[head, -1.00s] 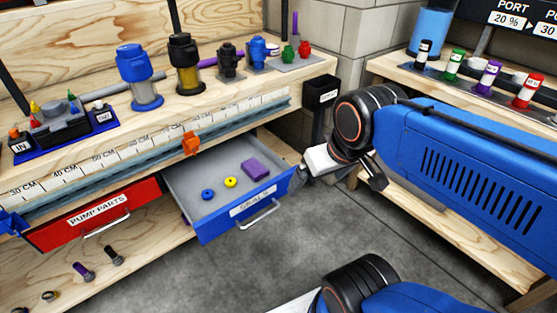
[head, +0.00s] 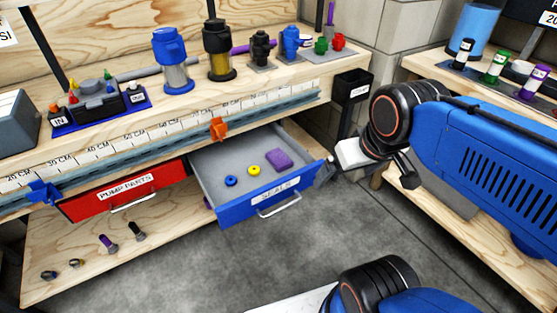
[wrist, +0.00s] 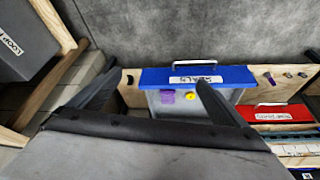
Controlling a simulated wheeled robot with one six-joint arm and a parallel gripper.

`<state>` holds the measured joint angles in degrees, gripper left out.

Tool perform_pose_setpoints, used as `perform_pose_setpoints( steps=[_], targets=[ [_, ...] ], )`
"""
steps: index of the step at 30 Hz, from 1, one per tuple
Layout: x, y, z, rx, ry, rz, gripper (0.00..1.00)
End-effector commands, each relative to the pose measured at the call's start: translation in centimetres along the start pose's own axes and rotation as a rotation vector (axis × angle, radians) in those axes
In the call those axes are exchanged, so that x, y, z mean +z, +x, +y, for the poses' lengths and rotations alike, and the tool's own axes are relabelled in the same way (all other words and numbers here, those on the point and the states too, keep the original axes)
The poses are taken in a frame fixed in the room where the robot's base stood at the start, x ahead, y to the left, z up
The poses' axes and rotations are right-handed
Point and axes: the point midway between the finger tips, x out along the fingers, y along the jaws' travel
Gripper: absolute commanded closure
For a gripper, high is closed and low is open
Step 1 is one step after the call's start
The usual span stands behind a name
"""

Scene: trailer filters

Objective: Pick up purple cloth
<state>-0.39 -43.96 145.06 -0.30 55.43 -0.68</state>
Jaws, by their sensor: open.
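The purple cloth (head: 278,160) is a small flat rectangle. It lies in the open blue seals drawer (head: 262,206), towards the drawer's right side. In the wrist view the cloth (wrist: 167,98) shows between my two fingers, further off. A blue ring (head: 231,181) and a yellow ring (head: 254,170) lie left of it. My gripper (wrist: 157,78) is open with nothing between its dark fingers. In the head view it is at the drawer's right front corner, apart from the cloth, its fingers partly hard to make out.
The bench top (head: 190,110) overhangs the back of the drawer and carries filters and fittings. An orange clip (head: 218,129) sits on the rail above the drawer. A black bin (head: 352,86) hangs at the bench end. A shut red drawer (head: 125,188) is at left. Floor in front is clear.

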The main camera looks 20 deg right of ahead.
Motion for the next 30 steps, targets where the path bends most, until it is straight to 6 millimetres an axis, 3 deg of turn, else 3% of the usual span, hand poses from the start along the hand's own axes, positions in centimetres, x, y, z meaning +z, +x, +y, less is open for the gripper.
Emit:
perform_pose_setpoints(
  steps=[5, 16, 30],
  targets=[
    [-2.2, 0.2, -0.2, 0.01, -0.139, -0.044, 0.03],
    [-9.8, 1.9, -1.7, 0.03, -0.631, -0.182, 0.03],
    [-19.0, 7.1, -6.4, 0.02, -1.264, -0.368, 0.03]
  ],
)
